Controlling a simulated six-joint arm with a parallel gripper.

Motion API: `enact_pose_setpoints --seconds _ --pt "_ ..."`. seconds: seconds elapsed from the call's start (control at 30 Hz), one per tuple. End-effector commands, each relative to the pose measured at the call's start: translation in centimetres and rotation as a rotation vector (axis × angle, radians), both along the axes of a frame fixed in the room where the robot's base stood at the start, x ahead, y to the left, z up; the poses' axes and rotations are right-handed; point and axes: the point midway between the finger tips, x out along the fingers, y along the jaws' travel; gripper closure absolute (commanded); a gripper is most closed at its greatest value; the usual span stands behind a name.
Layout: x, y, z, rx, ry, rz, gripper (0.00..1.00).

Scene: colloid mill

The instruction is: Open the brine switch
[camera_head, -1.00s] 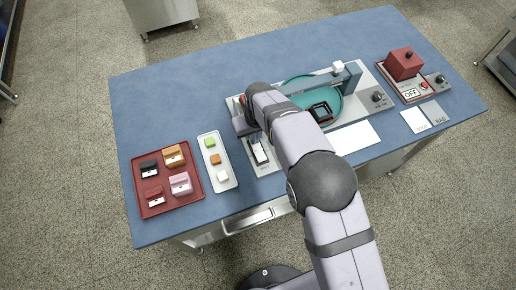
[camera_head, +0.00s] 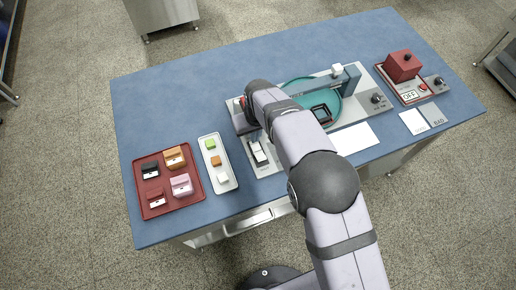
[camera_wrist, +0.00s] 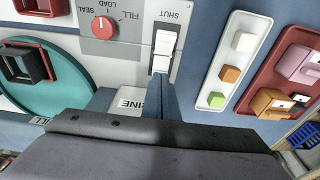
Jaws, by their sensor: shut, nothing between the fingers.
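The brine switch (camera_wrist: 165,47) is a white rocker in the wrist view, with SHUT printed beside its upper end. A label (camera_wrist: 131,101) reading partly "INE" lies below it, cut off by my gripper. The switch also shows in the head view (camera_head: 258,153), just left of my arm. My gripper (camera_wrist: 161,82) is shut and empty, and its narrow tip appears close below the switch's lower end. I cannot tell whether it touches.
A red FILL/SEAL knob (camera_wrist: 104,27) sits beside the switch. A teal round dish (camera_head: 333,104) stands on the panel to the right. A white tray (camera_head: 229,183) of small blocks and a red tray (camera_head: 142,188) lie left. A red box (camera_head: 403,66) stands far right.

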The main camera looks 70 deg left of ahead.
Motion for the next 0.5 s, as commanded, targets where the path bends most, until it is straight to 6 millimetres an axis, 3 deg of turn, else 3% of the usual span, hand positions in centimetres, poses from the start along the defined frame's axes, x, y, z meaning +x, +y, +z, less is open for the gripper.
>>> enact_pose_setpoints --seconds 0.5 --pt "0.0 0.0 3.9 0.001 0.0 0.0 1.0"
